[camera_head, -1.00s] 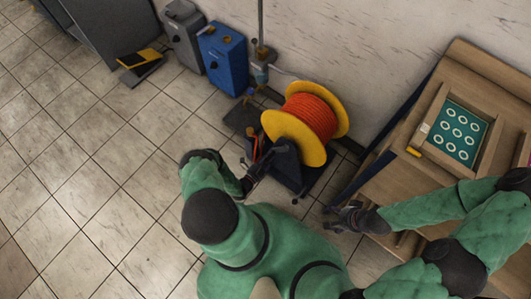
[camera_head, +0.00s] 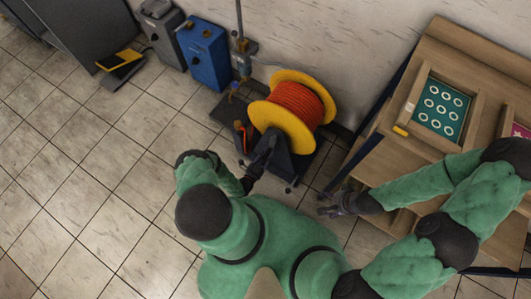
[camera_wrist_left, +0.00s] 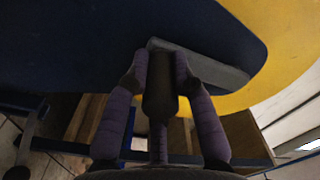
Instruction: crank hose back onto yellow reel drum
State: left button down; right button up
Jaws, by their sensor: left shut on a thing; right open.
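The yellow reel drum (camera_head: 319,82) stands by the wall on a dark stand (camera_head: 288,164), with orange-red hose (camera_head: 297,101) wound between its flanges. My left gripper (camera_head: 262,160) is at the near side of the stand. In the left wrist view my left gripper (camera_wrist_left: 160,80) is shut on the dark crank handle (camera_wrist_left: 159,98), beside a grey crank arm (camera_wrist_left: 212,67); the yellow flange (camera_wrist_left: 285,45) is behind. In the head view the handle is hard to make out. My right gripper (camera_head: 330,208) is open and empty, below right of the reel.
A wooden workbench (camera_head: 460,62) with a framed teal panel (camera_head: 440,108) stands at the right. A blue box (camera_head: 203,55), a grey box (camera_head: 160,32) and a pipe (camera_head: 240,45) are along the wall. An orange nozzle-like piece (camera_head: 241,127) is beside the reel. Open tiled floor lies left.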

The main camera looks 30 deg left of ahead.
pick_arm(q)
jog(key=shift+d+f, duration=0.15)
jog(key=shift+d, duration=0.05)
jog(key=c, duration=1.1)
grip_release()
jog(key=shift+o, duration=0.3)
jog(key=shift+a, duration=0.1)
jog(key=s, duration=1.2)
jog(key=shift+a, duration=0.4)
